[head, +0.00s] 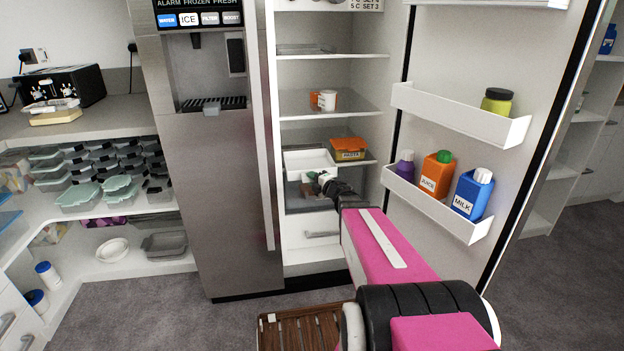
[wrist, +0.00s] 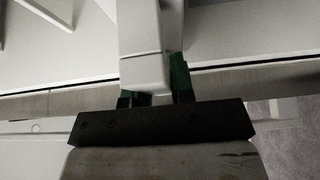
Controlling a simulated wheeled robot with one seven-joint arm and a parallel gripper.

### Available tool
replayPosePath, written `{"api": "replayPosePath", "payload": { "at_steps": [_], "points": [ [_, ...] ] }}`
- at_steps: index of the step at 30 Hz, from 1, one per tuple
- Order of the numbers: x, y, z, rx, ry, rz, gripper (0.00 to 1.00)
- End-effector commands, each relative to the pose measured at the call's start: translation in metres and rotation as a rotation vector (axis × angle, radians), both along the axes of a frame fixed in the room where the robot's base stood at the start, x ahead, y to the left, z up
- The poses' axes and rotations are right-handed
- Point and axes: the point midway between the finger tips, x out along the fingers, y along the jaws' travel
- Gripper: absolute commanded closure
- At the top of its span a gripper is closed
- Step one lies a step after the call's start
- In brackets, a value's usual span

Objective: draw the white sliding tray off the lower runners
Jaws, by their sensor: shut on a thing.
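The white sliding tray (head: 307,160) is in the open right side of the fridge, below the shelf with the cups, in the head view. My gripper (head: 318,179) is at its front edge, with my arm reaching in from the lower right. In the wrist view, my gripper (wrist: 158,80) has its green fingers on either side of a pale, block-shaped bar (wrist: 146,68), seemingly the tray's handle. The fingers are shut on it. My gripper hides part of the tray's front, and the runners are not clearly visible.
An orange-lidded container (head: 348,149) stands right of the tray. The open fridge door (head: 470,60) at right carries bins with a juice bottle (head: 436,175) and a milk bottle (head: 472,194), close to my arm. A drawer (head: 310,233) is below. A brown slatted crate (head: 300,331) lies on the floor.

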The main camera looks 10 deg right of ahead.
Motion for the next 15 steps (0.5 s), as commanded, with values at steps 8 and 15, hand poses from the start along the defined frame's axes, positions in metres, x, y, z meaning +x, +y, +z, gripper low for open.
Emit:
{"api": "replayPosePath", "payload": {
  "at_steps": [8, 15],
  "points": [
    [-0.010, 0.000, 0.001, 0.001, -0.001, 0.000, 1.00],
    [-0.019, 0.000, 0.001, 0.001, -0.001, 0.000, 1.00]
  ]
}}
